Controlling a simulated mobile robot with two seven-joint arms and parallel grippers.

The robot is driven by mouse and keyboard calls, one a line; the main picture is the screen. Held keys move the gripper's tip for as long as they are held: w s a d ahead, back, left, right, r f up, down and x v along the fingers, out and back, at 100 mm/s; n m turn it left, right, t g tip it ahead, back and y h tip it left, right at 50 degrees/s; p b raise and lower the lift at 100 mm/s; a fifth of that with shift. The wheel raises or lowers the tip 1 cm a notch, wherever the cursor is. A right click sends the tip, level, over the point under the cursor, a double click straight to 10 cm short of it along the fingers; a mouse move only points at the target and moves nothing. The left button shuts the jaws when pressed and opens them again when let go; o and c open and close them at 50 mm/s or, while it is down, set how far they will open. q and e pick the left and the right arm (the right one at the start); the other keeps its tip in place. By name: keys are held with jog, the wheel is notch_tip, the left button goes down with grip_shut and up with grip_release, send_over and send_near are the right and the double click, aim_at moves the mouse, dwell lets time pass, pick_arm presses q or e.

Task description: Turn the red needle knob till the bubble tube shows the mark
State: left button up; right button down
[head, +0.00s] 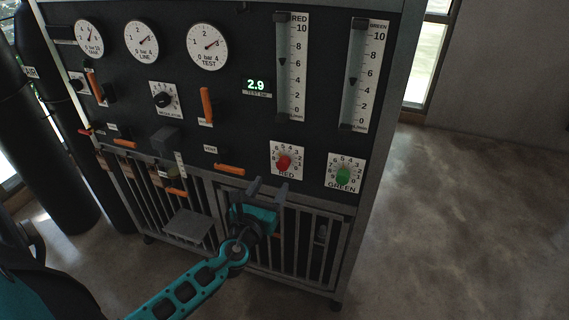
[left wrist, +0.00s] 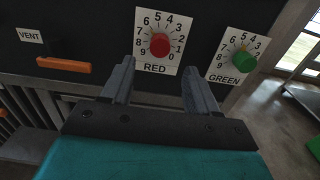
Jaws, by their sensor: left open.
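The red needle knob (head: 284,161) sits on a white numbered dial plate marked RED on the dark panel. In the left wrist view the red knob (left wrist: 160,44) is just beyond my fingertips. The tube marked RED (head: 291,67) is above it, with a dark float near 6 on its scale; I cannot make out a separate target mark. My left gripper (head: 267,189) is open and empty, below and slightly left of the red knob and apart from it. In the left wrist view its fingers (left wrist: 158,70) stand apart, below the dial. My right gripper is not in view.
The green knob (head: 343,175) is close on the right, under the GREEN tube (head: 361,75), whose float is near 5. The orange VENT lever (head: 230,169) is close on the left. The display (head: 256,86) reads 2.9.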

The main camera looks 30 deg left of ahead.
aim_at(282, 167)
pick_arm(q)
jog(key=shift+b+x, duration=0.55)
jog(key=shift+x, duration=3.8)
grip_shut()
